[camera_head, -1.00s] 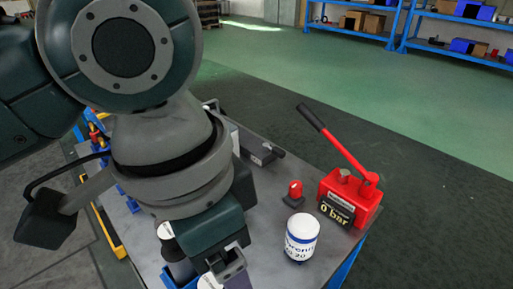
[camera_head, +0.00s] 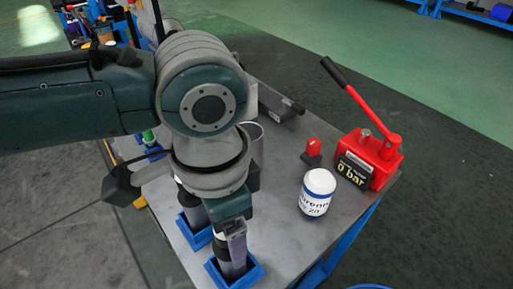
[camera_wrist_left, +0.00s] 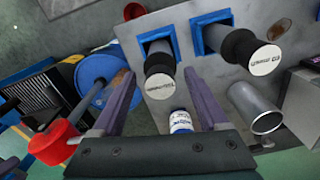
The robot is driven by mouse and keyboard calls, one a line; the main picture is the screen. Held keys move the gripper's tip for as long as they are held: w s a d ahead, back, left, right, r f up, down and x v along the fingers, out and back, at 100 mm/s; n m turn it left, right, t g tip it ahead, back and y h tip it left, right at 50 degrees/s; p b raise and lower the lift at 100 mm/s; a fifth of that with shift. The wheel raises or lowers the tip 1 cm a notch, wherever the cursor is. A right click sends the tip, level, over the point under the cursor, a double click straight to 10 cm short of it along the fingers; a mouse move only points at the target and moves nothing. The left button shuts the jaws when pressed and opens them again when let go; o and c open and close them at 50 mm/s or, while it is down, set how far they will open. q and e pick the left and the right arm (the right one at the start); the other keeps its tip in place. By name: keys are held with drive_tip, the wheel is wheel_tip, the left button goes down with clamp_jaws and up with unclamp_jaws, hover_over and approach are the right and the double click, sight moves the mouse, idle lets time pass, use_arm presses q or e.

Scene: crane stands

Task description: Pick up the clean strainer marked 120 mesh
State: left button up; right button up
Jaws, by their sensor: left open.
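Two dark cylindrical strainers with pale marked ends stand in blue square holders. In the wrist view one strainer (camera_wrist_left: 160,65) lies between and just beyond my left gripper's fingertips (camera_wrist_left: 164,80). The other strainer (camera_wrist_left: 242,48) is to its right, outside the fingers. Their end markings are too small to read surely, so I cannot tell which is 120 mesh. In the head view my left gripper (camera_head: 236,238) is over the table's near part, partly covering the strainers and holders (camera_head: 215,272). It is open, with nothing gripped. My right gripper is not in view.
A white can with blue lettering (camera_head: 318,190), a small red-topped item (camera_head: 312,147) and a red hand pump (camera_head: 370,158) reading 0 bar stand on the grey table's right. A metal cup (camera_wrist_left: 255,108) stands close to the strainers. A blue drum (camera_wrist_left: 95,75) is beside the table.

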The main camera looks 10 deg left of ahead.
use_arm(q)
drive_tip(key=shift+f, duration=0.1)
drive_tip(key=shift+c, duration=0.2)
clamp_jaws()
idle(0.4)
idle(0.3)
